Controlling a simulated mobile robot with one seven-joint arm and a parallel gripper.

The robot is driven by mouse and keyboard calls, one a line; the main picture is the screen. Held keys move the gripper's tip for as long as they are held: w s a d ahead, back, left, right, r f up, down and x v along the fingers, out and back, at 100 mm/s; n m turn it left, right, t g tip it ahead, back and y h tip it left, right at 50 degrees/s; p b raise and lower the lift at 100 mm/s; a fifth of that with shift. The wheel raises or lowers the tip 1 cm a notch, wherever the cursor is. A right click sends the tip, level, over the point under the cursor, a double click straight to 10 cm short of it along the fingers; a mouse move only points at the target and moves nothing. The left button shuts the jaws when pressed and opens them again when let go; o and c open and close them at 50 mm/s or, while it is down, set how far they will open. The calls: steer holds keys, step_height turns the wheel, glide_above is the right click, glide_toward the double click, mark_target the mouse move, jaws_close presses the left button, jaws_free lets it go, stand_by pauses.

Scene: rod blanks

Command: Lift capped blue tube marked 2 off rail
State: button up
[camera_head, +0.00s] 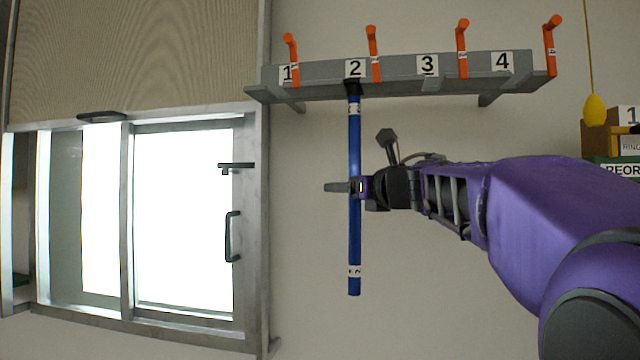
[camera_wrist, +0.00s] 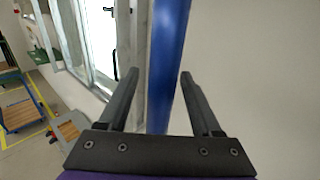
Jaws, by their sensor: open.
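The blue tube (camera_head: 354,225) hangs upright below the grey rail (camera_head: 400,72) at the label 2 (camera_head: 355,68). It has a black cap at its top and white bands marked 2 near its top and bottom. My gripper (camera_head: 345,187) is at the tube's middle, coming from the right. In the wrist view the tube (camera_wrist: 167,60) stands between the two fingers of my gripper (camera_wrist: 158,85), with a gap visible on both sides. The fingers are open. The cap's seat on the rail is too small to make out clearly.
Several orange pegs (camera_head: 463,48) stick up along the rail. A yellow float on a cord (camera_head: 594,108) hangs at the right, near stacked boxes (camera_head: 625,142). A grey-framed window (camera_head: 185,215) is at the left. The wall beside the tube is clear. A blue cart (camera_wrist: 22,112) shows in the wrist view.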

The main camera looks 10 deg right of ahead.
steer(key=shift+w+a, duration=0.1)
steer(key=shift+w, duration=0.2)
steer(key=shift+s, duration=0.1)
jaws_close()
